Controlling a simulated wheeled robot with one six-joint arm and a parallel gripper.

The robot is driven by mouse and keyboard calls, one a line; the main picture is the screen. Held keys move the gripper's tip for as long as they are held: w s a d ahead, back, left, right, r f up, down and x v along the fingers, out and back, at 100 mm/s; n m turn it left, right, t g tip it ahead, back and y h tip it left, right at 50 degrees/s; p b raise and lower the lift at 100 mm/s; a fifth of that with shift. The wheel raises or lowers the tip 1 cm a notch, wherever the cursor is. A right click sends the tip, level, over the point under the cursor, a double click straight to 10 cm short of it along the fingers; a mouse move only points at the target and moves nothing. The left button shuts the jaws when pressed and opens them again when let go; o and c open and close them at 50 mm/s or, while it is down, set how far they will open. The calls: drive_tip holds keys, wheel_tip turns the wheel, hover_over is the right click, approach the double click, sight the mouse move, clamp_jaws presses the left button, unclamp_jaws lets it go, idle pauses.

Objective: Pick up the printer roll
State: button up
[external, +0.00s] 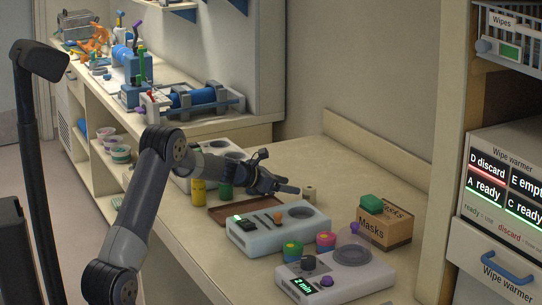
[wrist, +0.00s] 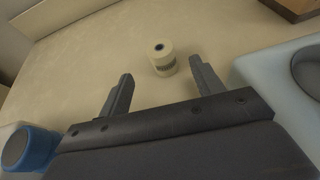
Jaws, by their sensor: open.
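The printer roll is a small cream cylinder with a dark core hole, standing upright on the counter; it shows in the wrist view (wrist: 163,58) ahead of my fingers, nearer the right one. In the external view the roll (external: 309,194) stands just right of my fingertips. My gripper (wrist: 160,84) is open and empty, its two grey fingers spread apart, and the roll lies a little beyond them. In the external view my gripper (external: 292,190) reaches over the counter from the left, above the pale blue device.
A pale blue device (external: 262,238) sits below my gripper, with a brown tray (external: 222,217) behind it. A Masks box (external: 384,229) with a green item on top stands to the right. A white timer device (external: 345,278) is in front. The counter behind the roll is clear.

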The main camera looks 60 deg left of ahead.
sight(309, 187)
drive_tip(key=shift+p+x, duration=1.15)
drive_tip(key=shift+x, duration=3.15)
drive_tip(key=shift+d, duration=0.1)
drive_tip(key=shift+c, duration=0.4)
drive_tip(key=c, duration=1)
